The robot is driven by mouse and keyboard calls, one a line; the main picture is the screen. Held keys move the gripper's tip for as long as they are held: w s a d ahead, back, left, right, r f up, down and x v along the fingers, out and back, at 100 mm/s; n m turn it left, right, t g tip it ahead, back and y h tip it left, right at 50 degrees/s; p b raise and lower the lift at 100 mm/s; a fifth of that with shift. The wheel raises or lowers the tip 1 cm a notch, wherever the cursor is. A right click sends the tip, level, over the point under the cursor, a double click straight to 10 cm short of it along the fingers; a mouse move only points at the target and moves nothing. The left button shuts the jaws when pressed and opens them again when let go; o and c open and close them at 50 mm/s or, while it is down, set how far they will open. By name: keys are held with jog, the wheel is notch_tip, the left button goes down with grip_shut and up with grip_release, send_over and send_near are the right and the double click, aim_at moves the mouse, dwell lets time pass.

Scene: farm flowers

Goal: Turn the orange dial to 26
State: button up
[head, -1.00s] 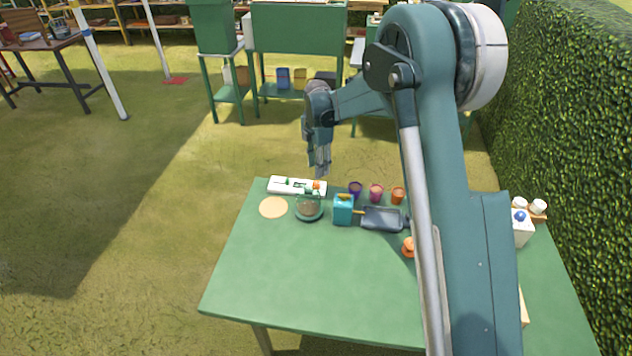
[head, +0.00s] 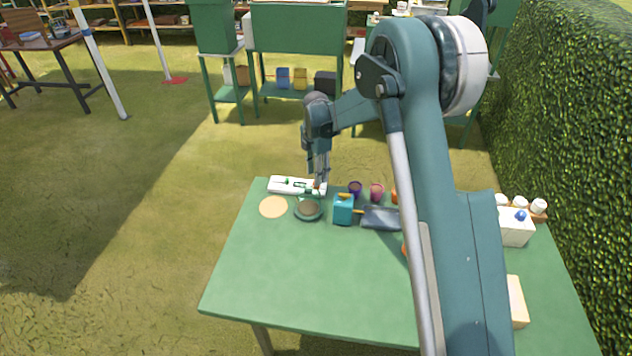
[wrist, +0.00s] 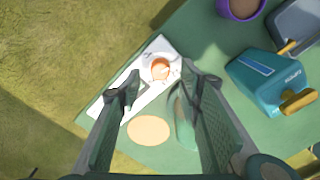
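The orange dial (wrist: 161,69) sits at one end of a white panel (wrist: 122,103) at the table's back left edge. The panel also shows in the head view (head: 288,185), with green parts on it. My gripper (head: 319,184) points down just over the panel's right end, where it mostly covers the dial. In the wrist view my gripper (wrist: 165,88) has its two fingers spread wide with nothing between them. The dial lies below and slightly beyond the fingertips, apart from them. The numbers on the dial are too small to read.
A green bowl-like scale (head: 308,209) and a round tan disc (head: 273,207) lie close to the panel. A teal box (head: 343,210) and a purple pot (head: 355,188) stand to the right. The front of the green table (head: 300,285) is clear.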

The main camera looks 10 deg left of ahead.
jog(key=shift+f, duration=2)
jog(key=shift+c, duration=0.3)
jog(key=c, duration=0.9)
